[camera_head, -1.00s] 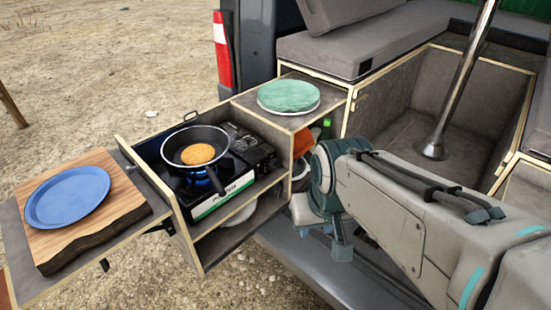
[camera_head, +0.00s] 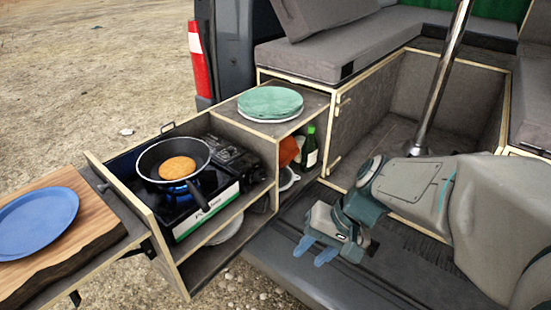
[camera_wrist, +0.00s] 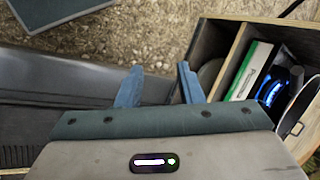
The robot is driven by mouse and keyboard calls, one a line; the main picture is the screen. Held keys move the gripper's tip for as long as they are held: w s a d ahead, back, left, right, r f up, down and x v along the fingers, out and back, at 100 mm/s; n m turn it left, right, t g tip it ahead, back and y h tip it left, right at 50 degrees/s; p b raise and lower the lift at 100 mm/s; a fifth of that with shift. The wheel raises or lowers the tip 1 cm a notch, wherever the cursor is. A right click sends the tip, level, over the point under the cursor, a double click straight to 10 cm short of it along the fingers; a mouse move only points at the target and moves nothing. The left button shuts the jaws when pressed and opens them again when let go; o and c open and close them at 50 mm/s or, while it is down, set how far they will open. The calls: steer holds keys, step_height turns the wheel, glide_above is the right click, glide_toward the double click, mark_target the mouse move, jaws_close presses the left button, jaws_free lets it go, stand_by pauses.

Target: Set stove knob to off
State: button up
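A portable camping stove (camera_head: 205,205) sits in the pull-out drawer, with a blue flame under a black frying pan (camera_head: 146,163) holding a browned pancake (camera_head: 178,168). The stove's dark control side (camera_head: 233,157) faces right; I cannot make out the knob or its setting. In the wrist view the blue flame (camera_wrist: 272,93) and the stove's white-green side (camera_wrist: 243,85) show at the right. My gripper (camera_head: 315,251) is in front of and right of the drawer, above the bumper, apart from the stove. Its blue fingers (camera_wrist: 158,84) are spread with nothing between them.
A blue plate (camera_head: 35,222) lies on a wooden board at the left. Green-topped plates (camera_head: 270,103) sit on the cabinet top. A dark bottle (camera_head: 309,148) stands in the cabinet opening. A metal pole (camera_head: 440,75) rises behind my arm.

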steer(key=w+a+f+m+y+b, duration=0.2)
steer(key=w+a+f+y+b, duration=0.1)
steer(key=w+f+y, duration=0.1)
steer(key=m+t+y+b, duration=0.55)
steer(key=m+t, duration=0.25)
steer(key=t, duration=0.3)
glide_toward(265, 178)
steer(key=shift+h, duration=0.35)
steer(key=x, duration=0.8)
steer(key=shift+a+r+b, duration=0.1)
steer(key=shift+r+b, duration=0.05)
steer(key=shift+b, duration=0.25)
steer(key=shift+c, duration=0.3)
jaws_close()
